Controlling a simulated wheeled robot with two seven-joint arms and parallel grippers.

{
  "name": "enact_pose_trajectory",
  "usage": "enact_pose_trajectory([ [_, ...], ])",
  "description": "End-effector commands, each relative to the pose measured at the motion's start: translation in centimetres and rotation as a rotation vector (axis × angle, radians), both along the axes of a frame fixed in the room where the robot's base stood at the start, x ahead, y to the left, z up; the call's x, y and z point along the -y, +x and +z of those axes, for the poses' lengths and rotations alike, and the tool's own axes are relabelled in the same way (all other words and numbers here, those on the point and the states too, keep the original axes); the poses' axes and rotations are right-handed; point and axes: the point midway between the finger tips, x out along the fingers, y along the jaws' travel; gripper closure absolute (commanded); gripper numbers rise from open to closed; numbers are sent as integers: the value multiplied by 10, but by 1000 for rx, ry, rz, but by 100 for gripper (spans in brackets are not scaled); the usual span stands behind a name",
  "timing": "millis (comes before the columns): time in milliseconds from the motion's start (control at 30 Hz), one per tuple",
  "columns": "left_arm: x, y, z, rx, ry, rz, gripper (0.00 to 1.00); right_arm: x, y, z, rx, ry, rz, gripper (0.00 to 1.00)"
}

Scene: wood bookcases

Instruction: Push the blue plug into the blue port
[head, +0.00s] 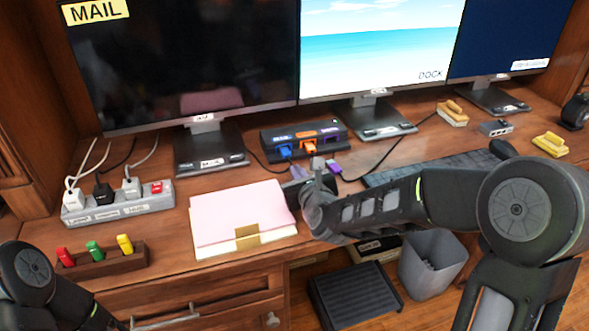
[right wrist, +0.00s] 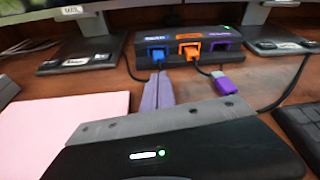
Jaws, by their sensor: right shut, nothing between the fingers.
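The blue plug (head: 285,151) is at the blue port on the front of the black dock (head: 330,131), with a dark cable running from it. In the right wrist view the blue plug (right wrist: 157,57) sits at the port's mouth; how deep it is I cannot tell. My right gripper (head: 318,162) is shut and empty in front of the dock. In the right wrist view its fingers (right wrist: 160,76) point at the blue plug from just in front; whether they touch it I cannot tell. Only part of my left arm shows, at bottom left; its gripper is out of view.
An orange plug (right wrist: 191,53) is at the orange port. A purple plug (right wrist: 228,84) lies on the desk before the purple port (right wrist: 227,39). Pink and cream folders (head: 240,215) lie left of my right gripper. A power strip (head: 118,203) and keyboard (head: 430,167) are farther out.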

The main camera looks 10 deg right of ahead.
Motion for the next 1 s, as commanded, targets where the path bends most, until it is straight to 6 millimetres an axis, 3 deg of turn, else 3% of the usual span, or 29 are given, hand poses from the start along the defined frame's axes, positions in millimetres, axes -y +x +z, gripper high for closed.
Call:
enact_pose_trajectory([
  [300, 0, 0, -1, 0, 0, 0, 64, 1, -44, 14, 1, 1, -1, 100],
  [833, 0, 0, 1, 0, 0, 0, 64, 1, -47, 15, 0, 1, 0, 100],
  [1000, 0, 0, 20, 0, 0, 0, 64, 1, -47, 35, 1, 1, 0, 100],
])
